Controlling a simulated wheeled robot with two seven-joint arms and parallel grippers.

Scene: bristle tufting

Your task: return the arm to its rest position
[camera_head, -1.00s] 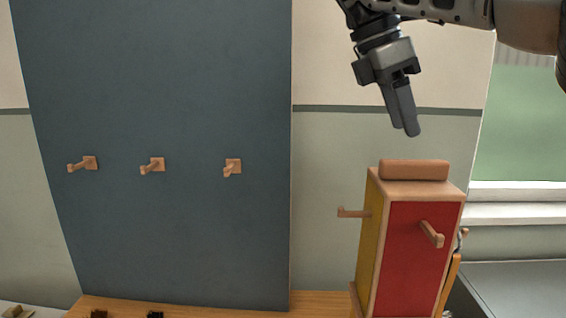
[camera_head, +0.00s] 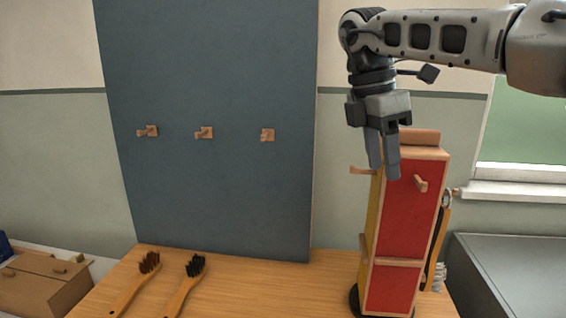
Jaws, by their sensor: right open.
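My right gripper (camera_head: 384,168) hangs from the arm that comes in at the upper right, fingers pointing down. Its fingers are a little apart with nothing between them. In the picture it overlaps the upper part of a red and yellow wooden tower (camera_head: 398,228); I cannot tell how far in front of it the fingers are. My left gripper is not in view.
Wooden pegs stick out from the tower, and a brush (camera_head: 437,250) hangs on its right side. Two brushes (camera_head: 139,280) (camera_head: 187,285) lie on the wooden table (camera_head: 260,285). A dark board (camera_head: 215,200) with three pegs stands behind. A cardboard box (camera_head: 40,285) is at left.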

